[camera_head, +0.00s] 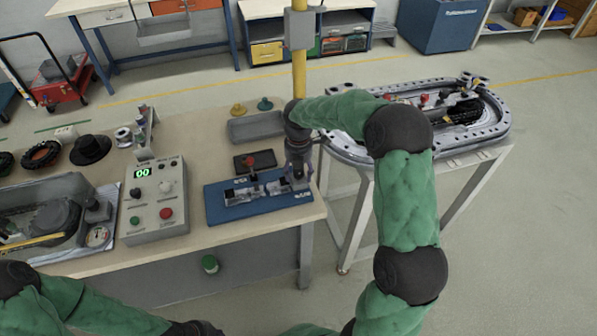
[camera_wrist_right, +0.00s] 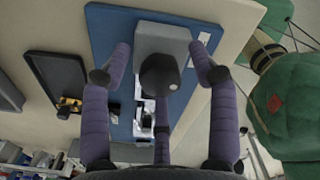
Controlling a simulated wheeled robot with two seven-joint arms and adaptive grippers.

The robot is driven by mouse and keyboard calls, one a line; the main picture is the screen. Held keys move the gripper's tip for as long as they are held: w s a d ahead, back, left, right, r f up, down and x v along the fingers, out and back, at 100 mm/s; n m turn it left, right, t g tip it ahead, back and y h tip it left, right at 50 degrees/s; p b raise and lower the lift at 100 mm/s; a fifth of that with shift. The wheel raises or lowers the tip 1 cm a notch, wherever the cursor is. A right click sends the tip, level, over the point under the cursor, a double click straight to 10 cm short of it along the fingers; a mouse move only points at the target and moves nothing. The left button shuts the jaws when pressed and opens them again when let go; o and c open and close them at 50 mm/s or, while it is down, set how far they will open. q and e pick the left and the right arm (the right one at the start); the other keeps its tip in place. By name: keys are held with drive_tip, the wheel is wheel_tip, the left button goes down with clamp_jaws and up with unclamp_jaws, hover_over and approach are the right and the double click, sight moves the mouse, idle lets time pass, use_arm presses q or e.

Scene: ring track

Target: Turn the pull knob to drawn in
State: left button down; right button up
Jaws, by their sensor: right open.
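The pull knob (camera_wrist_right: 160,74) is a dark round knob in front of a grey block (camera_wrist_right: 165,42) on the blue board (camera_wrist_right: 104,22) in the right wrist view. My right gripper (camera_wrist_right: 161,62) is open, with its purple fingers on either side of the knob and block; I cannot tell whether they touch. In the head view the right gripper (camera_head: 298,172) is over the right end of the blue board (camera_head: 225,213) and hides the knob. How far the knob is drawn out cannot be told. A dark end of my left arm (camera_head: 195,328) shows at the bottom edge; its fingers are not clear.
A control box (camera_head: 155,217) with a green display stands left of the board. A clear case (camera_head: 40,225) stands farther left. A grey tray (camera_head: 256,127) lies behind the board. A ring track (camera_head: 490,125) stands on a separate frame at the right.

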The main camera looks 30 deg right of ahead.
drive_tip(key=shift+c, duration=0.2)
drive_tip(key=c, duration=1.1)
